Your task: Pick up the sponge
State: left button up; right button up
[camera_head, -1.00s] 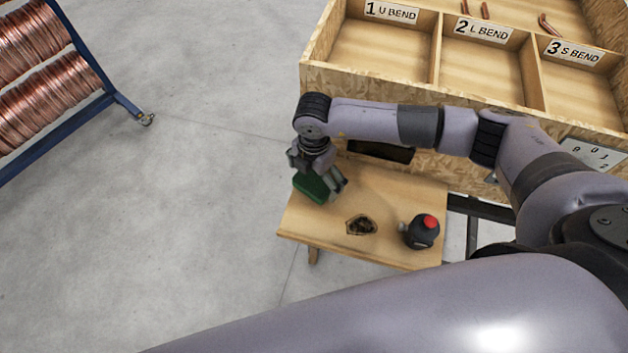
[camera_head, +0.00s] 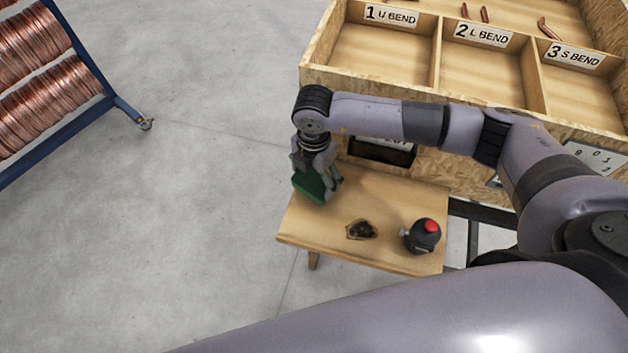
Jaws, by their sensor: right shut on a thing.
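The sponge (camera_head: 311,185) is a green block at the left end of the small wooden table (camera_head: 393,198). My right gripper (camera_head: 322,178) points down over it and is shut on it, with fingers at its sides. The fingers hide part of the sponge. I cannot tell whether its underside still touches the table top. My left gripper is not in view.
A wooden bin with labelled compartments (camera_head: 385,45) stands behind. A blue rack with copper coils (camera_head: 125,103) is at left. Open floor lies between.

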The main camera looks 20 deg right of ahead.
aim_at(314, 180)
notch_tip(314, 180, up, 18)
jog(key=b, duration=0.5)
jog(key=shift+f, duration=0.15)
